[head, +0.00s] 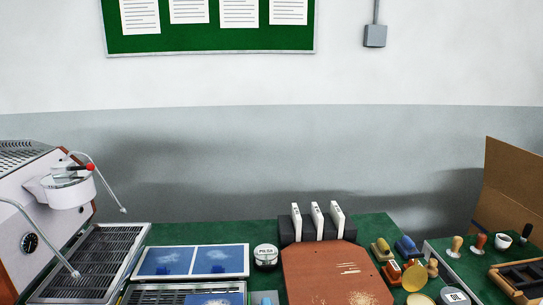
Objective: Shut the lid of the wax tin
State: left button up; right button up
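At the bottom right of the head view a yellow-gold round disc (418,298) and a round dark-rimmed piece with a white label (455,296) sit side by side, both partly cut by the frame's lower edge. They may be the open wax tin and its lid, but I cannot read the label or see a hinge. Another round tin (265,256) with a pale labelled top stands closed between the blue panels and the brown board; its label seems to read "polish". Neither of my grippers is in view.
An espresso machine (45,200) stands at left. Blue panels (192,261) lie beside a brown board (330,275), with a dark holder (318,229) of white-topped pieces behind. Brushes (383,249) and wooden-handled tools (456,245) crowd the right. A cardboard panel (513,200) rises at far right.

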aim_at(415, 278)
jog(key=u, duration=0.65)
jog(key=l+u, duration=0.4)
jog(key=k+l+u, duration=0.15)
jog(key=l+u, duration=0.2)
jog(key=k+l+u, duration=0.15)
jog(key=u, duration=0.25)
jog(key=k+l+u, duration=0.2)
jog(key=l+u, duration=0.2)
jog(key=k+l+u, duration=0.5)
jog(key=k+u, duration=0.65)
jog(key=k+l, duration=0.05)
jog(key=k, duration=0.05)
